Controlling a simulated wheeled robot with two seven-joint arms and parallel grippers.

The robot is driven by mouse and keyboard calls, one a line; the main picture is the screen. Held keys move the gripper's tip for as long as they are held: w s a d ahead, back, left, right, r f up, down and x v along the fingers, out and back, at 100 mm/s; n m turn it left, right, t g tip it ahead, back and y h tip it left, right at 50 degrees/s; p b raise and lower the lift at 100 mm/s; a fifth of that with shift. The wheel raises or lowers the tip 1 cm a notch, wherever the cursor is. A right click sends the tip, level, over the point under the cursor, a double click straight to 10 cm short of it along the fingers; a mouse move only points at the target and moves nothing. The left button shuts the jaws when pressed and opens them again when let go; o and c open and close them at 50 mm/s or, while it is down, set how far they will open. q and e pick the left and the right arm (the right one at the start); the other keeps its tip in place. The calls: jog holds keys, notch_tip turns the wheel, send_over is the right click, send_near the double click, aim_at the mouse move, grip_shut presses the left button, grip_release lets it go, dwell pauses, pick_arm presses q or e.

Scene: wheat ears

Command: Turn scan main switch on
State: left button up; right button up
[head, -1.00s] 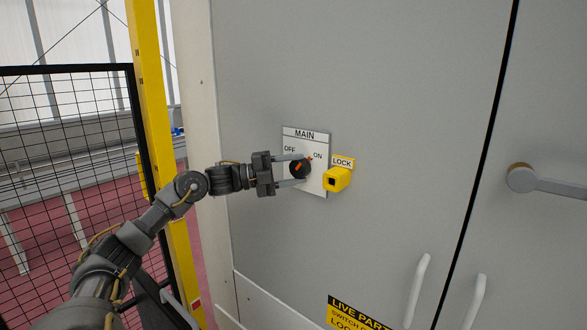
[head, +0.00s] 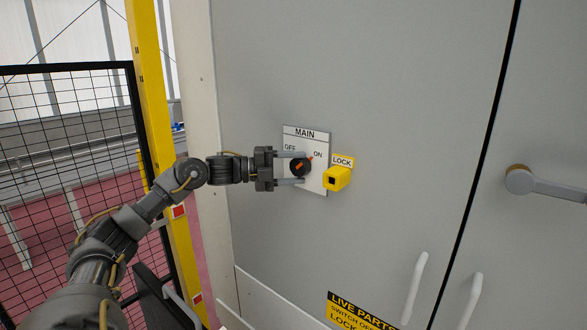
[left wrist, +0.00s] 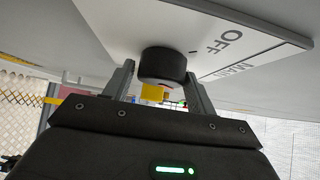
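The main switch (head: 300,168) is a round black knob with an orange mark, on a white plate (head: 318,180) labelled MAIN, OFF and ON. The orange mark points up and right, towards ON. My left gripper (head: 303,169) is at the switch with one finger above the knob and one below. In the left wrist view the knob (left wrist: 162,66) sits between the two spread fingers, with a gap visible beside it; I see no firm contact. My right gripper is not in view.
A yellow lock block (head: 337,179) sticks out just right of the plate. The grey cabinet door (head: 400,90) has white handles (head: 418,285) lower right and a lever handle (head: 520,179) at the right. A yellow post (head: 150,90) and black mesh fence (head: 70,150) stand left.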

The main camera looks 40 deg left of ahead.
pick_arm(q)
jog(key=shift+o, duration=1.1)
